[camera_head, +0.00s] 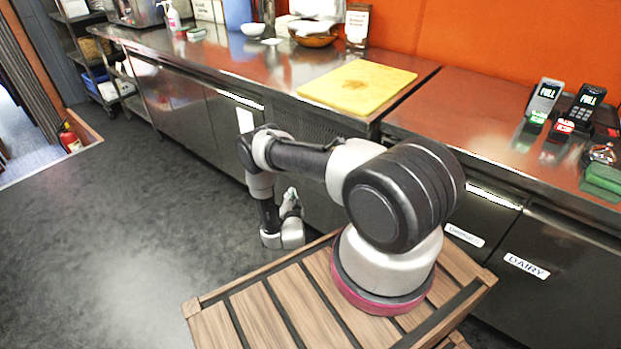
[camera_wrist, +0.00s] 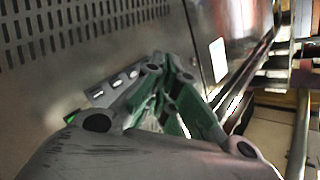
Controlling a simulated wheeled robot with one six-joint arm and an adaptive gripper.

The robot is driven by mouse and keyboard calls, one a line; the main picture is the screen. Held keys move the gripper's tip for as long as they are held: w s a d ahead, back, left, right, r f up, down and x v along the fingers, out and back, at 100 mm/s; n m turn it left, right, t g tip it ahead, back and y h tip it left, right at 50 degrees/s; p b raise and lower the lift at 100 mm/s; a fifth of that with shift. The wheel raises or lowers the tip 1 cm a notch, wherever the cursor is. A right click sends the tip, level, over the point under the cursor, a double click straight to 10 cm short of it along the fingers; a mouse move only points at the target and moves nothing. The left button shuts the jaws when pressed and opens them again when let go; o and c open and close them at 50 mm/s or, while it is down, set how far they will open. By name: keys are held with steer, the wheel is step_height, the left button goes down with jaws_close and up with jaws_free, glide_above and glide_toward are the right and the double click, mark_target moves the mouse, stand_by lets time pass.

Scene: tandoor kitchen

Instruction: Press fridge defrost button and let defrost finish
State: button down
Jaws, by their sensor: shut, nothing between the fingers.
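The fridge is a steel under-counter unit; its vented front panel (camera_head: 311,132) shows in the head view beyond my arm. In the wrist view, the perforated vent (camera_wrist: 75,30) is at the upper left. Below it sits a small grey control panel (camera_wrist: 116,86) with a row of light buttons and a green light (camera_wrist: 71,118) near its left end. My gripper (camera_wrist: 168,68) is shut and empty, its tips close to the right end of that panel. I cannot tell whether they touch it. In the head view my gripper (camera_head: 291,203) is low in front of the fridge. The button labels are unreadable.
A yellow cutting board (camera_head: 358,87) lies on the steel counter above. Two handheld devices (camera_head: 543,98) (camera_head: 587,101) reading "FULL" stand at right. A "DAIRY" label (camera_head: 526,265) marks a right-hand door. A fire extinguisher (camera_head: 70,138) stands far left. The dark floor at left is clear.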

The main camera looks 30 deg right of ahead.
steer(key=w+d, duration=0.3)
steer(key=d, duration=0.5)
stand_by(0.4)
steer(key=shift+d, duration=0.2)
stand_by(1.1)
steer(key=shift+w+d, duration=0.2)
steer(key=shift+d, duration=0.15)
steer(key=shift+w+d, duration=0.1)
steer(key=shift+d, duration=0.25)
stand_by(0.5)
steer(key=shift+a, duration=0.15)
stand_by(0.3)
steer(key=shift+s+a, duration=0.3)
steer(key=shift+a, duration=0.3)
steer(key=shift+s+a, duration=0.3)
steer(key=shift+a, duration=0.5)
steer(key=shift+s+a, duration=0.25)
steer(key=shift+a, duration=0.5)
steer(key=shift+s+a, duration=0.3)
steer(key=shift+a, duration=0.5)
